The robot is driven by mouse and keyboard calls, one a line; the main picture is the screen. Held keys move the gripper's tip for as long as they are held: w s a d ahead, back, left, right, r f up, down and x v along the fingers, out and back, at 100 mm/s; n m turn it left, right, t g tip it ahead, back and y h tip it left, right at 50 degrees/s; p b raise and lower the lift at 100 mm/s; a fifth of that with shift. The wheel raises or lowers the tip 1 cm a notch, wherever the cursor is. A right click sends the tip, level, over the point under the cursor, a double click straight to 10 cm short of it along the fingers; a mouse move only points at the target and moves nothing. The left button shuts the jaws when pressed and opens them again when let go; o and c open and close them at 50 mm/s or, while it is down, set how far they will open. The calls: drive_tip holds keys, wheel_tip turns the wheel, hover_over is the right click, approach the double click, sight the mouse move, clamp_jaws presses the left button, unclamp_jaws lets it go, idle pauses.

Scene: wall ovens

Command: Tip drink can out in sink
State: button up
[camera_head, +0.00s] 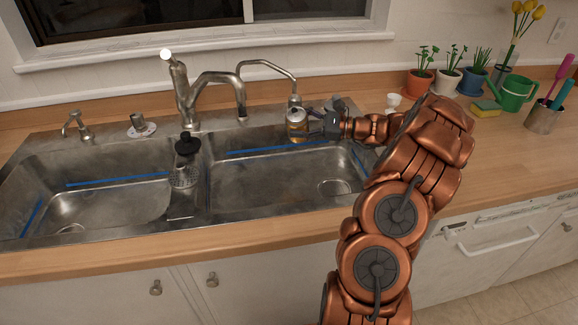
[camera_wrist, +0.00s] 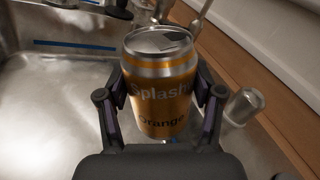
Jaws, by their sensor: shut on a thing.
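The drink can (camera_wrist: 163,90) is orange and silver, with the words "Splash" and "Orange" on its side. In the wrist view it stands between the two fingers with its top facing up and away. My gripper (camera_wrist: 160,110) is shut on it. In the head view the can (camera_head: 297,125) looks upright or nearly so, at the back of the right basin, and my gripper (camera_head: 320,125) reaches it from the right. The steel sink (camera_head: 270,195) has two basins. The can's height above the basin is hard to tell.
A large faucet (camera_head: 188,95) and a thinner curved tap (camera_head: 268,66) stand behind the sink. A black-handled brush (camera_head: 187,145) sits at the divider. Potted plants (camera_head: 420,80), a yellow sponge (camera_head: 487,108), a green watering can (camera_head: 515,95) and a utensil cup (camera_head: 541,118) are on the right counter.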

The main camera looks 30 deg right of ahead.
drive_tip(key=shift+s+a+f+n+b, duration=0.3)
drive_tip(key=shift+n+b, duration=0.3)
drive_tip(key=shift+b, duration=1)
drive_tip(key=shift+s+a+r+n+b, duration=0.35)
drive_tip(key=shift+n+b, duration=0.45)
drive_tip(key=shift+b, duration=1.55)
drive_tip(key=shift+s+a+r+n+b, duration=0.15)
drive_tip(key=shift+n+b, duration=0.25)
drive_tip(key=shift+b, duration=0.55)
drive_tip(key=shift+r+n+b, duration=0.15)
drive_tip(key=shift+n+b, duration=0.25)
drive_tip(key=shift+b, duration=0.5)
drive_tip(key=shift+f+n+h+b, duration=0.35)
drive_tip(key=shift+n+b, duration=0.45)
drive_tip(key=shift+b, duration=1.55)
drive_tip(key=shift+f+n+b, duration=0.4)
drive_tip(key=shift+n+b, duration=0.4)
drive_tip(key=shift+b, duration=0.85)
drive_tip(key=shift+r+n+b, duration=0.35)
drive_tip(key=shift+n+b, duration=0.55)
drive_tip(key=shift+b, duration=0.25)
drive_tip(key=s+a+f+n+b, duration=0.1)
drive_tip(key=b, duration=0.3)
drive_tip(key=shift+a+n, duration=0.1)
drive_tip(key=shift+n, duration=0.3)
